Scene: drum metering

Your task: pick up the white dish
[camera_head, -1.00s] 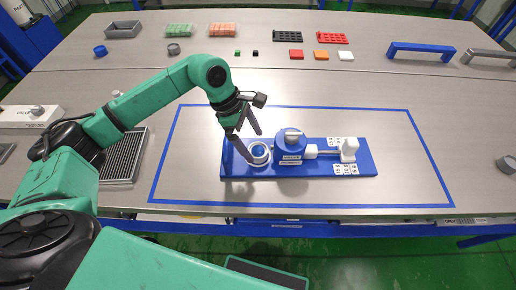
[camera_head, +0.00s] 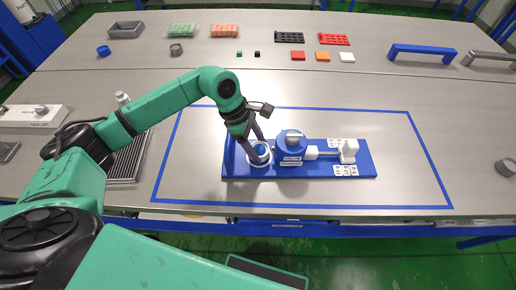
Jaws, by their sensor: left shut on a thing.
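The white dish (camera_head: 266,146) shows as a white ring with a blue inside, at the left end of the blue base board (camera_head: 225,172). My left gripper (camera_head: 262,158) reaches down over it from the upper left. Its fingers are shut on the dish's rim, and they hide part of the dish. I cannot tell whether the dish is clear of the board. My right gripper is not in view.
Blue tape (camera_head: 412,150) frames clear table around the board.

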